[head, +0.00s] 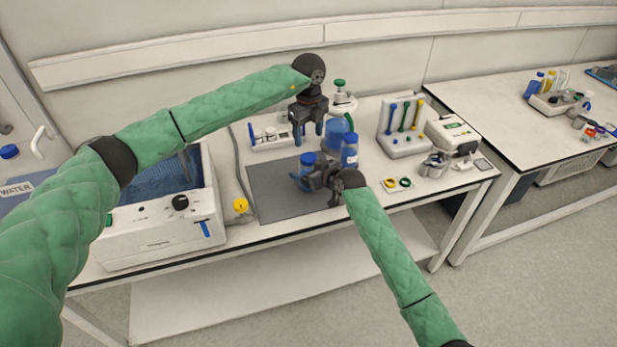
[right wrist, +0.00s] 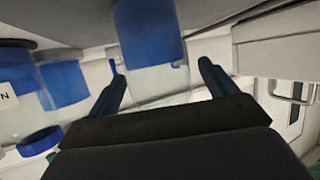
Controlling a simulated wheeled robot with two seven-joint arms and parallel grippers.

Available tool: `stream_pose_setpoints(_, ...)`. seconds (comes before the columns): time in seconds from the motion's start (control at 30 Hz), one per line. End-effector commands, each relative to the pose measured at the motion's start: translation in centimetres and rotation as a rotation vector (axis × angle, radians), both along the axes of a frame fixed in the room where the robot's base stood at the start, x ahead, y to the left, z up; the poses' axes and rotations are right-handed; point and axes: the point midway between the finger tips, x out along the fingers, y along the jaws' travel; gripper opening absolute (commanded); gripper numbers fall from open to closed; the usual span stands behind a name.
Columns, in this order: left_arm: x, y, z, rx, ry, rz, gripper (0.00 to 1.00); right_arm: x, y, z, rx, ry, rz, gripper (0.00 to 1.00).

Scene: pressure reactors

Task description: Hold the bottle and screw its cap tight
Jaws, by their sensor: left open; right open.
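A small bottle with a blue cap (head: 308,158) stands on the grey mat (head: 270,195). My right gripper (head: 312,179) is open and low beside it, covering part of its body in the head view. In the right wrist view, a clear and blue bottle body (right wrist: 158,78) shows between the two open fingers of my right gripper (right wrist: 160,88), with a gap on each side. My left gripper (head: 308,130) is open, points down and hangs above the capped bottle, empty. How tightly the cap sits cannot be seen.
A taller blue-capped bottle (head: 349,151) stands just right of the small one, near a blue vessel (head: 337,131). A water bath (head: 150,235) is at left. A rack with coloured tools (head: 405,128) is at right. The mat's front left part is clear.

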Motion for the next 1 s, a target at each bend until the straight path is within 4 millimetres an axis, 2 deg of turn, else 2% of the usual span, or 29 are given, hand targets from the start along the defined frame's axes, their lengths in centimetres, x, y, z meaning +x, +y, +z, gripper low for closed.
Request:
stream_pose_setpoints(0.17,0.00,0.00,0.00,0.000,0.000,0.000,0.63,-0.01,-0.02,-0.01,0.000,0.000,0.000,0.85)
stream_pose_setpoints(0.6,-0.02,-0.03,-0.03,0.000,0.000,0.000,0.63,-0.03,-0.04,-0.03,0.000,0.000,0.000,0.00)
stream_pose_setpoints(1.0,-0.01,0.02,-0.03,0.001,0.001,0.000,0.63,-0.03,-0.05,-0.03,-0.001,0.001,0.000,0.00)
